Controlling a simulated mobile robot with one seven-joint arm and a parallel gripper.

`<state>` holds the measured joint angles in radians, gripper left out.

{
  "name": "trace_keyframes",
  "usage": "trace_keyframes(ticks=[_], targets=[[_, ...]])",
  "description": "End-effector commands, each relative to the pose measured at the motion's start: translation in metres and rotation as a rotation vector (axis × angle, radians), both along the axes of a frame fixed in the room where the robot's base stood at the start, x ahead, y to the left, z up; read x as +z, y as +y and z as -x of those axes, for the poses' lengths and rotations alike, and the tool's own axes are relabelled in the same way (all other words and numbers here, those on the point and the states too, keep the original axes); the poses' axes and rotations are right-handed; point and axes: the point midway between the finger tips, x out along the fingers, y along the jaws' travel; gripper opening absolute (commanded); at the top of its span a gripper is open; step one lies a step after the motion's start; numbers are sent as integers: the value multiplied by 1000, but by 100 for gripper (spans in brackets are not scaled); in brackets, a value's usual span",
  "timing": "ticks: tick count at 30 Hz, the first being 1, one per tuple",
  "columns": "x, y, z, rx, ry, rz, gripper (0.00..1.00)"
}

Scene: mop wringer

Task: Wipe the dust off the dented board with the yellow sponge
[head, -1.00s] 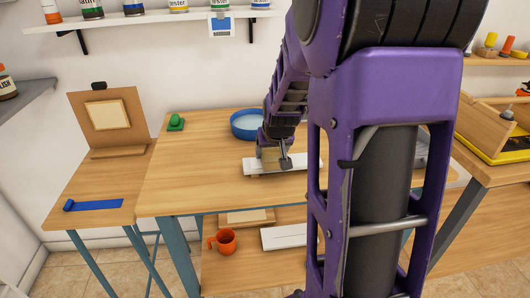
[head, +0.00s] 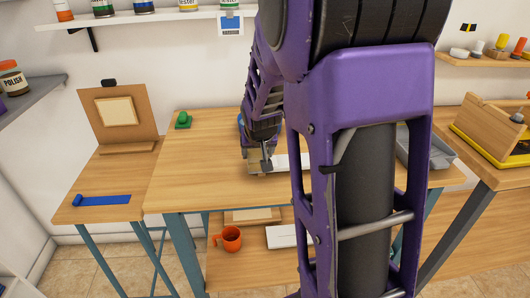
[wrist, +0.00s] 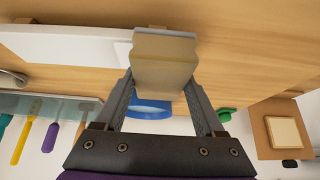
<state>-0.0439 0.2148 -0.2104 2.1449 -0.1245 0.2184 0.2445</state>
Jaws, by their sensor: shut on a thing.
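My gripper (wrist: 160,100) is shut on a dull tan-yellow sponge (wrist: 163,65), a block held between the two fingers. In the head view my gripper (head: 266,163) is low over the left end of a white board (head: 293,162) on the wooden workbench. In the wrist view the sponge covers one end of the white board (wrist: 70,45); I cannot tell whether it touches. No dent or dust can be made out. My arm hides much of the board in the head view.
A blue bowl (wrist: 150,109) stands behind the board, mostly hidden in the head view. A green object (head: 183,120) sits at the bench's back left. A grey tray (head: 425,155) is to the right. An orange mug (head: 230,239) is on the lower shelf. The bench's left part is clear.

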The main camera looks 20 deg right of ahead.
Motion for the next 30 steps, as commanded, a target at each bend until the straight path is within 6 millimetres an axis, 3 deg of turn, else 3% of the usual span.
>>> trace_keyframes(ticks=[14,30], targets=[[0,6,1,1,9,-3,9],[55,4,0,1,4,-2,9]])
